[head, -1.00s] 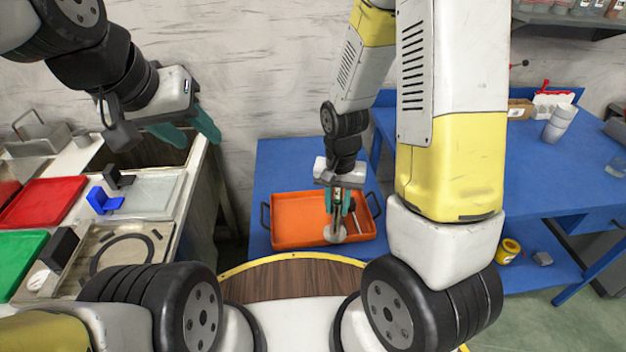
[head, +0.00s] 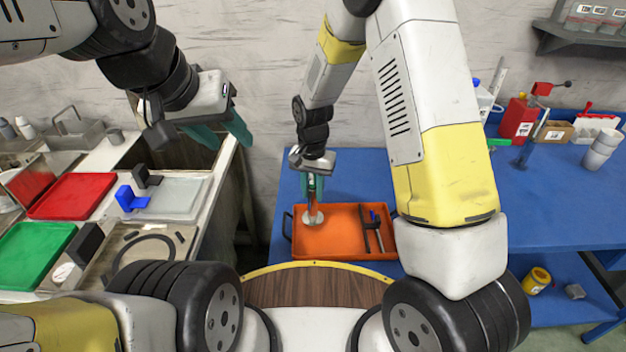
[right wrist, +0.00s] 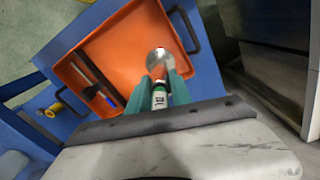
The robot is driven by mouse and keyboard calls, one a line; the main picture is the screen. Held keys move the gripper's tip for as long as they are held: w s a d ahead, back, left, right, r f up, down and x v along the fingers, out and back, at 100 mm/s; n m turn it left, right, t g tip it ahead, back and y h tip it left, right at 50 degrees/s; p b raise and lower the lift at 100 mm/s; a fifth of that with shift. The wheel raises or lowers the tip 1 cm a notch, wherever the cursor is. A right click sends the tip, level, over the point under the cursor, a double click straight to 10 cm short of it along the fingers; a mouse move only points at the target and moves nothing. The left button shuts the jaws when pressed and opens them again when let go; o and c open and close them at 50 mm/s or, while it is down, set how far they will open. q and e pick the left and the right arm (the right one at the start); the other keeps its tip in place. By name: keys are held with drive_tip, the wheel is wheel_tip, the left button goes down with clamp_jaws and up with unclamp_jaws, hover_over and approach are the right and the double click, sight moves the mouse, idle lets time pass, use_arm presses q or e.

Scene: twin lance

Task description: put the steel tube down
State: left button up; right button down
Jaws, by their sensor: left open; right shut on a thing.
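My right gripper (head: 315,184) is shut on the steel tube (head: 313,198), which hangs roughly upright with a round, shiny disc at its lower end. The tube is over the back left part of the orange tray (head: 330,242). In the right wrist view, the fingers (right wrist: 160,88) close around the tube (right wrist: 158,70), and its disc shows against the tray (right wrist: 125,45) near one handle. I cannot tell whether the disc touches the tray floor. My left gripper (head: 222,134) is open and empty, above the edge of the left bench.
A dark tool with a blue part (head: 372,222) lies in the tray's right side. The tray stands on a blue table (head: 292,185). Red (head: 72,196) and green (head: 35,252) trays sit on the left bench. A red can (head: 518,118) stands on the right blue bench.

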sight(313, 199)
drive_tip(key=shift+f, duration=1.75)
drive_tip(key=shift+f, duration=0.15)
drive_tip(key=c, duration=1.2)
unclamp_jaws()
drive_tip(key=shift+o, duration=0.2)
